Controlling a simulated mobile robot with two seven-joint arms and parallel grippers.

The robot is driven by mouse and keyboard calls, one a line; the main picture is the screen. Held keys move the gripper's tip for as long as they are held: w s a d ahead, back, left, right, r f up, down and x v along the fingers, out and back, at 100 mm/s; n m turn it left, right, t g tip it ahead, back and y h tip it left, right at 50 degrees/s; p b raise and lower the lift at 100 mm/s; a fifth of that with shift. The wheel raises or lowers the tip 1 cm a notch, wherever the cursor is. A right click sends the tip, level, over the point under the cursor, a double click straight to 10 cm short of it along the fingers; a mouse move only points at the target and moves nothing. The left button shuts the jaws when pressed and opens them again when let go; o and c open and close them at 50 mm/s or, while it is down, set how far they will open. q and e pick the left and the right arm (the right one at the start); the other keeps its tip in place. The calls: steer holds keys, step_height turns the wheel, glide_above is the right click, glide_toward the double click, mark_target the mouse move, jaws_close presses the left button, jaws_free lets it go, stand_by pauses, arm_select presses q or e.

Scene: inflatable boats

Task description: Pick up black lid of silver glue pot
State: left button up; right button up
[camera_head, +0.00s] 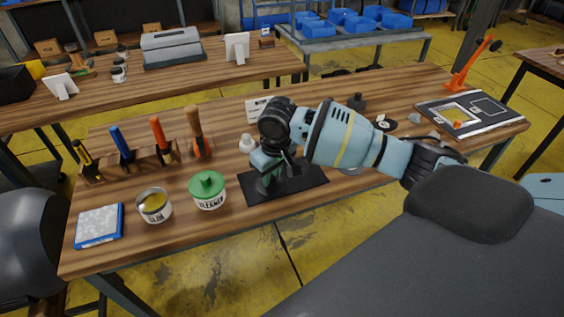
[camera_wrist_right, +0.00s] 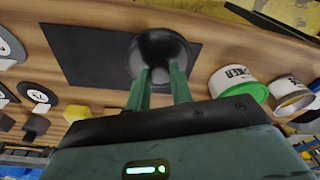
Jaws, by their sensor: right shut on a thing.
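The black lid (camera_wrist_right: 160,48) is a round dark disc with a knob, seen between my right gripper's green fingers (camera_wrist_right: 160,76) in the right wrist view. My right gripper (camera_head: 268,184) is shut on it, low over the black mat (camera_head: 310,186). In the head view the lid is hard to pick out against the dark mat. I cannot tell whether it still touches the mat. The silver glue pot (camera_head: 154,206) stands open at the left with yellow glue inside; it also shows in the wrist view (camera_wrist_right: 290,95). My left gripper is not in view.
A white cleaner pot with a green lid (camera_head: 208,190) stands between glue pot and mat. A blue-edged pad (camera_head: 99,226) lies at the left corner. A tool rack (camera_head: 130,163) and a white bottle (camera_head: 247,144) stand behind. A dark board (camera_head: 472,113) lies far right.

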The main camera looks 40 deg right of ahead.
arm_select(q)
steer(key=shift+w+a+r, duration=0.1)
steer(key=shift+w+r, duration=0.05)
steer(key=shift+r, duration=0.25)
arm_select(e)
steer(key=s+a, duration=0.4)
steer(key=a, duration=0.3)
steer(key=shift+s+a+r, duration=0.25)
steer(key=shift+a+r, duration=0.05)
steer(key=shift+r, duration=0.1)
